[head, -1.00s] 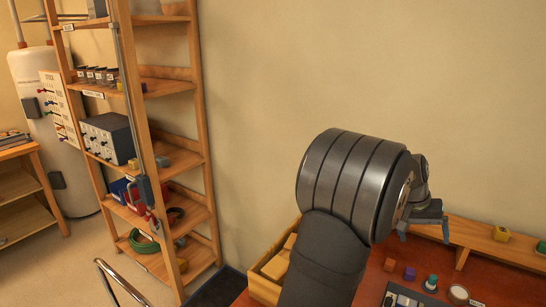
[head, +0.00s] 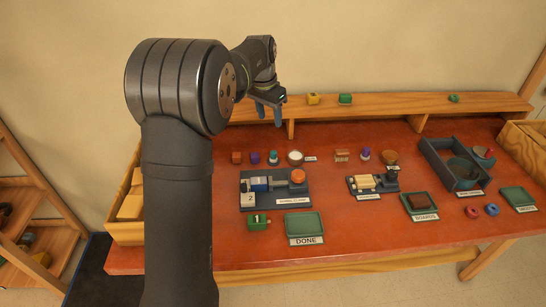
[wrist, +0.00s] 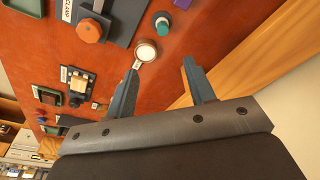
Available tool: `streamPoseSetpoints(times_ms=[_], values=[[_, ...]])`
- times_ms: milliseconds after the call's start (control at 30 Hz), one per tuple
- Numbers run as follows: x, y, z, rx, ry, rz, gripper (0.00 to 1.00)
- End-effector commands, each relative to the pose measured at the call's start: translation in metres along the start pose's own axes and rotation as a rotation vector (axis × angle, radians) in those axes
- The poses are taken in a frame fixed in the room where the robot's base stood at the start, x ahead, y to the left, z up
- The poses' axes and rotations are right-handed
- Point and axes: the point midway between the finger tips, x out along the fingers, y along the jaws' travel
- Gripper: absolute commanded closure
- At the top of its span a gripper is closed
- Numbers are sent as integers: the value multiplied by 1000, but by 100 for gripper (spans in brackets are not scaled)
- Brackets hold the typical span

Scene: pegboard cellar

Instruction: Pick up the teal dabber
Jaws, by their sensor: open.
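The teal dabber (head: 273,157) stands upright on the red-brown bench in the back row, between a purple block and a white-topped round item. My gripper (head: 270,115) is open and empty, raised behind the dabber near the back ledge. In the wrist view the gap between its fingertips (wrist: 162,65) holds nothing, and the white-topped item lies near the left tip.
The white-topped round item (head: 295,156) and the purple block (head: 255,158) flank the dabber closely. A clamp fixture (head: 275,188) lies in front. A raised wooden ledge (head: 400,107) runs along the back. A green DONE tray (head: 304,225) sits near the front edge.

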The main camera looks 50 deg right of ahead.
Motion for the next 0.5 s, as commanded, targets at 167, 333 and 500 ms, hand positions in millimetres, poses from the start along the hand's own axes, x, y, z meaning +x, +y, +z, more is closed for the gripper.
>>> streamPoseSetpoints(times_ms=[167,333,500], values=[[27,1,0,16,-8,-2,51],[65,0,0,14,-8,-1,51],[99,0,1,13,-7,-1,51]])
